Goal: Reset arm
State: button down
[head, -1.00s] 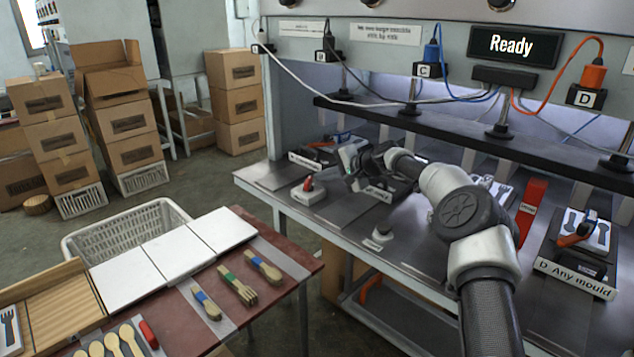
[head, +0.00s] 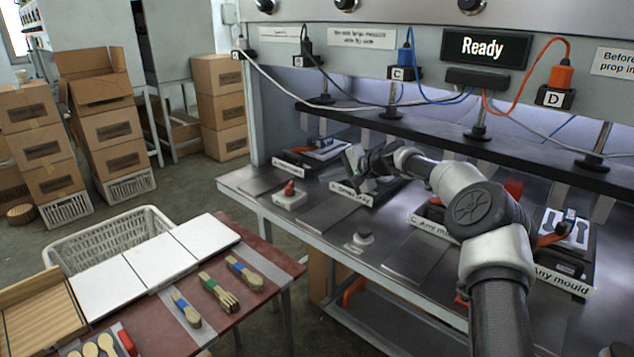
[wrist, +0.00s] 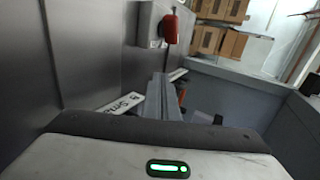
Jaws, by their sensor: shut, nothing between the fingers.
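My arm reaches from the lower right over the press bench. My gripper (head: 356,168) hangs above station B, beside its label plate (head: 351,193). In the wrist view the grey fingers (wrist: 163,92) are together with nothing between them. They point toward a grey box with a red switch (wrist: 170,27), which also shows in the head view (head: 289,189). Part of the station B mould is hidden behind my gripper.
The black press bar (head: 425,128) runs above the bench, behind my arm. The display (head: 486,47) reads "Ready". A red prop (head: 514,188) is mostly hidden behind my arm. A table (head: 262,268) with white tiles and wooden cutlery stands at left. Boxes are stacked behind.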

jog(key=s+d+r, duration=0.1)
jog(key=d+r, duration=0.2)
jog(key=d, duration=0.2)
jog(key=s+a+r+n+g+h, duration=0.2)
jog(key=s+a+r+n, duration=0.35)
jog(key=s+a, duration=0.35)
jog(key=s+d+r+n+h, duration=0.1)
jog(key=s+r+n+h, duration=0.3)
jog(key=s, duration=1)
jog(key=s+d+r+h+p, duration=0.1)
jog(key=s+d+r, duration=0.15)
jog(key=s, duration=0.65)
jog(key=s+d+r+h, duration=0.1)
jog(key=s+d, duration=0.3)
jog(key=s, duration=0.5)
jog(key=s+d+f+m+h, duration=0.1)
jog(key=s+d+f, duration=0.1)
jog(key=s+d, duration=0.35)
jog(key=s+d+f, duration=0.2)
jog(key=s+f, duration=0.1)
jog(key=s, duration=0.6)
notch_tip(320, 180, up, 19)
jog(key=p, duration=1.9)
jog(key=shift+a, duration=0.15)
jog(key=shift+r, duration=0.1)
